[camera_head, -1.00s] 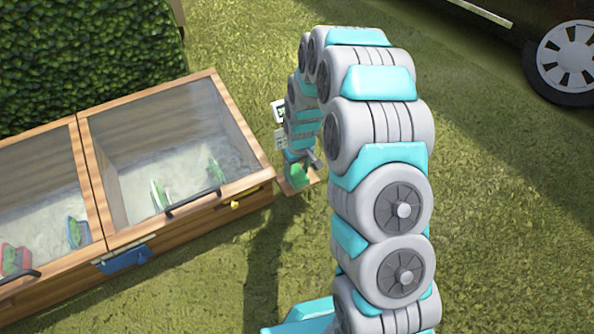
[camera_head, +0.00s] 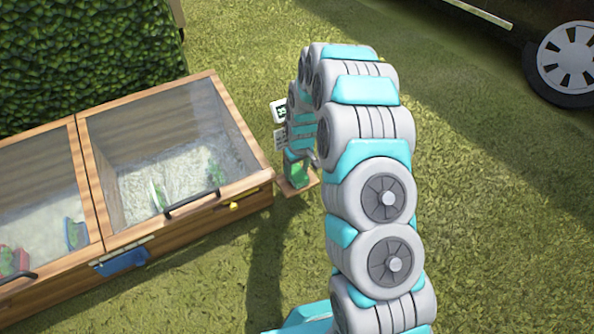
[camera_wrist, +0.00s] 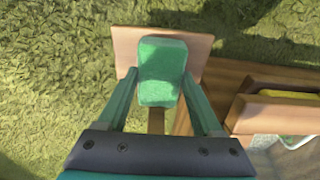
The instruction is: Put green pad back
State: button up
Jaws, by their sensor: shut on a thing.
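The green pad (camera_wrist: 162,72) is a rounded block between the two fingers of my gripper (camera_wrist: 158,88) in the wrist view. The gripper is shut on it. A brown strip (camera_wrist: 156,121) shows between the pad and the gripper's base. A small wooden shelf (camera_wrist: 202,50) lies behind the pad; I cannot tell whether they touch. In the head view the pad (camera_head: 299,174) is a small green patch at the end of my arm, over the shelf (camera_head: 298,189) at the right end of the wooden box. The fingers are largely hidden there.
The wooden box (camera_head: 190,226) has glazed lids with black handles (camera_head: 192,204) and plants inside. A yellow knob (camera_head: 235,205) and a blue object (camera_head: 122,261) are on its front. White label cards (camera_head: 279,111) stand by my arm.

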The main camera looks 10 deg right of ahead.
aim_at(299, 176)
jog(key=o, duration=1.5)
jog(key=shift+f, duration=0.1)
jog(key=shift+c, duration=0.2)
notch_tip(299, 176, up, 12)
jog(key=s+p, duration=0.2)
jog(key=s+r+m+g, duration=0.1)
jog(key=s+r, duration=1.3)
jog(key=s, duration=0.4)
jog(key=s+r+m+g, duration=0.2)
jog(key=s+r, duration=0.2)
jog(key=s, duration=1.9)
jog(key=shift+s+m, duration=0.3)
jog(key=shift+r, duration=0.1)
